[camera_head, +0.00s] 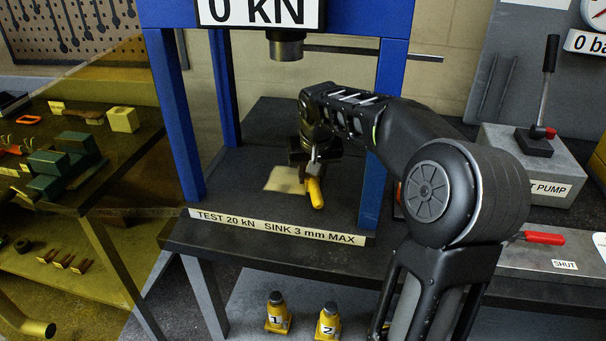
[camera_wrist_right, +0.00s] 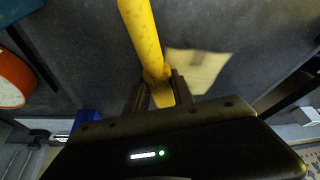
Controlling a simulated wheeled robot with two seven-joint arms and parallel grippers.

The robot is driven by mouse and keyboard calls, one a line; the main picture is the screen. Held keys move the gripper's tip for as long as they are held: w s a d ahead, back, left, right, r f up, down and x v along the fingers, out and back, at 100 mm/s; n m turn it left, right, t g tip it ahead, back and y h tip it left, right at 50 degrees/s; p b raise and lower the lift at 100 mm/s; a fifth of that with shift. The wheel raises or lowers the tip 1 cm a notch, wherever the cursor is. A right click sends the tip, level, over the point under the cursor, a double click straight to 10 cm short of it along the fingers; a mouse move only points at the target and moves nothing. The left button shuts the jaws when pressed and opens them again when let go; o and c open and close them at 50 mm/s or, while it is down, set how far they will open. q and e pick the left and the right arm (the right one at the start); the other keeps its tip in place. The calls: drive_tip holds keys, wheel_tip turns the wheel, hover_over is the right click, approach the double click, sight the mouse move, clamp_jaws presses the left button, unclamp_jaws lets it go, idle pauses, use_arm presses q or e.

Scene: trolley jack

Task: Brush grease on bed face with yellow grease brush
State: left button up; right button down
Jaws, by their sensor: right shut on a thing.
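My right gripper (camera_head: 312,160) is shut on the yellow grease brush (camera_head: 315,192), inside the blue press frame and low over its dark bed (camera_head: 240,190). In the right wrist view the yellow brush (camera_wrist_right: 143,35) runs up from between the fingers (camera_wrist_right: 160,92). A pale square patch (camera_head: 284,180) lies on the bed just left of the brush; it also shows in the wrist view (camera_wrist_right: 197,70), right of the brush. I cannot tell whether the brush touches the bed. My left gripper is not in view.
Blue posts (camera_head: 176,115) stand on both sides of the bed, and the press ram (camera_head: 285,47) hangs above. A strip labelled TEST 20 kN (camera_head: 275,226) runs along the front. A hand pump (camera_head: 530,165) stands at right. Yellow numbered jacks (camera_head: 278,315) stand below.

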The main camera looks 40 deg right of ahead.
idle(0.3)
drive_tip(key=shift+w+d+r+p, duration=0.1)
drive_tip(key=shift+w+d+p, duration=0.1)
drive_tip(key=shift+d+p, duration=0.2)
drive_tip(key=shift+w+d, duration=0.15)
drive_tip(key=shift+w+a, duration=0.55)
drive_tip(key=shift+w, duration=0.2)
drive_tip(key=shift+w+a, duration=0.5)
drive_tip(key=shift+w, duration=0.2)
drive_tip(key=shift+p, duration=0.3)
